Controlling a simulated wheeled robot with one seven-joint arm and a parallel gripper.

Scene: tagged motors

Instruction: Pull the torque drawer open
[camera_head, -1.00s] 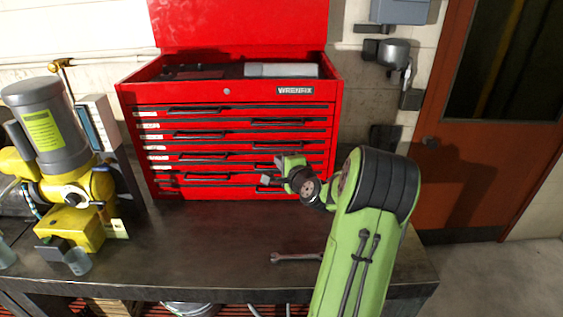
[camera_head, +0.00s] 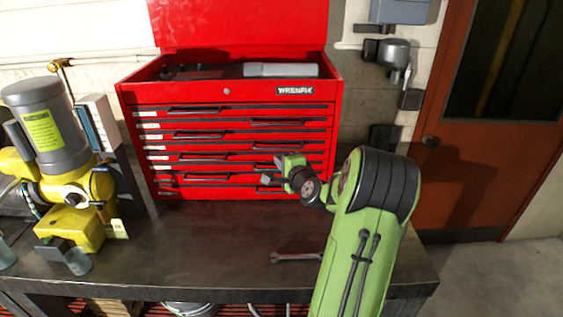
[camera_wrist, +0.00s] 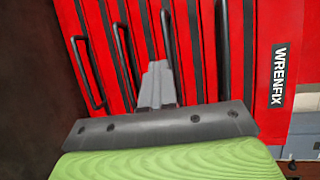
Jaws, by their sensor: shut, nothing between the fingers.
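The red tool chest (camera_head: 225,95) stands at the back of the workbench, with several shallow drawers that all look closed. Each drawer has a dark bar handle, and small white labels run down the left edge, too small to read. My gripper (camera_head: 266,180) is at the lower right of the drawer fronts. In the wrist view my gripper (camera_wrist: 157,68) has its fingers together, with nothing visible between them. They point at the drawer fronts, near a dark handle (camera_wrist: 168,42). I cannot tell whether they touch it, nor which drawer is the torque drawer.
A wrench (camera_head: 297,256) lies on the dark workbench (camera_head: 200,245) in front. The bench middle is clear. An orange-brown door (camera_head: 500,150) is at the right.

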